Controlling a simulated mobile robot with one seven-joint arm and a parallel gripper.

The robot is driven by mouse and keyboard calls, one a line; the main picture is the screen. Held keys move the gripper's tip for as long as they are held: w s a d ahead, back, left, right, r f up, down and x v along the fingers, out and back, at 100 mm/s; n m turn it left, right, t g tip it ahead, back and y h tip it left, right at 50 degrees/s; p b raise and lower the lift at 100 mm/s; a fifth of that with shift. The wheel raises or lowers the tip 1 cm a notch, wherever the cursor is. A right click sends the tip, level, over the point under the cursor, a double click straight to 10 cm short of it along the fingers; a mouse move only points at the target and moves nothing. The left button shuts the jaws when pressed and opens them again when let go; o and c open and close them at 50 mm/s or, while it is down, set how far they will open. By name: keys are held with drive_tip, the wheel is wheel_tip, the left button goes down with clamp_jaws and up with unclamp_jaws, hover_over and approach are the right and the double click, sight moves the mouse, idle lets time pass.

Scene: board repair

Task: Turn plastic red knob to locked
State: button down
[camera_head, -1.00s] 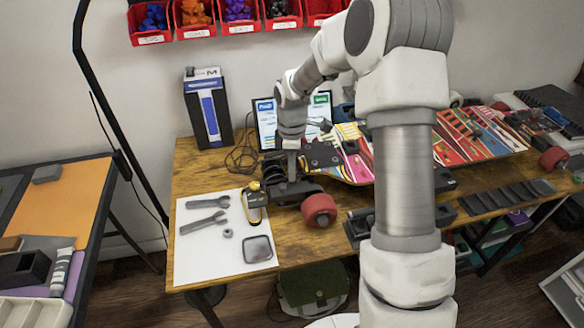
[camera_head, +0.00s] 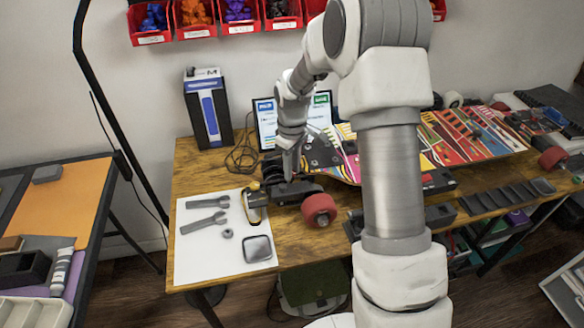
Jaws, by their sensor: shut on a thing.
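My gripper (camera_head: 290,174) points down over the dark truck assembly (camera_head: 294,190) at the left end of the skateboard, on the wooden table. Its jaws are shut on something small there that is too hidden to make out. A red wheel (camera_head: 319,209) sits at the front of this assembly, just right of and below the gripper. I cannot make out a red knob or any locked marking. The colourful deck (camera_head: 345,158) of the board runs to the right, partly hidden behind my arm.
A white sheet (camera_head: 205,262) with grey wrenches (camera_head: 205,223) and a small square tray (camera_head: 257,248) lies at the left. A yellow-and-black tool (camera_head: 255,206) lies beside the truck. A screen (camera_head: 266,122) and a blue-and-black box (camera_head: 208,108) stand behind. A black tray (camera_head: 505,197) lies at right.

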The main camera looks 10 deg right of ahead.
drive_tip(key=m, duration=0.5)
drive_tip(key=shift+m, duration=0.3)
drive_tip(key=m, duration=0.4)
drive_tip(key=shift+m, duration=0.3)
drive_tip(key=c, duration=0.7)
unclamp_jaws()
